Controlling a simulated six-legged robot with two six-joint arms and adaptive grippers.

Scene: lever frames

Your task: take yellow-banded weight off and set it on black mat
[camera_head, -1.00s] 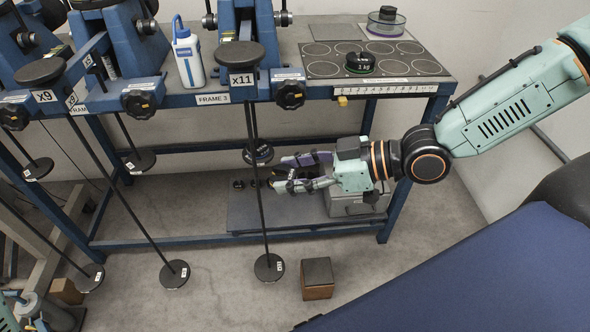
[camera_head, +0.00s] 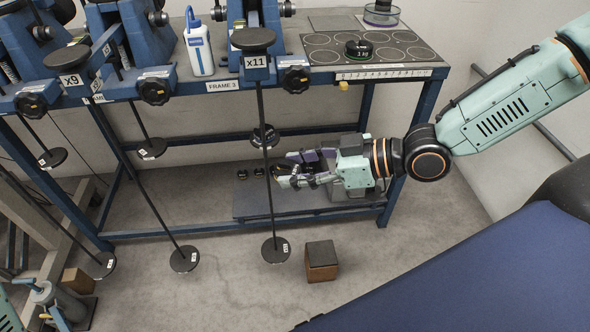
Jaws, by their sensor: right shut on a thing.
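My right gripper (camera_head: 284,170) reaches in from the right under the bench. It is shut on a small dark weight with a yellowish band (camera_head: 277,170), partly hidden by the fingers. The weight is at the fingertips, just right of the long black rod below the x11 lever; whether it touches anything else I cannot tell. A black mat with printed circles (camera_head: 400,66) lies on the bench top at the right, with a green-banded 1 kg weight on it (camera_head: 359,48).
Another dark weight (camera_head: 265,137) is by the rod, above the gripper. Small dark weights (camera_head: 257,172) sit on the low shelf left of the gripper. The blue bench frame (camera_head: 400,195) is close to my right arm. A brown block (camera_head: 321,261) stands on the floor.

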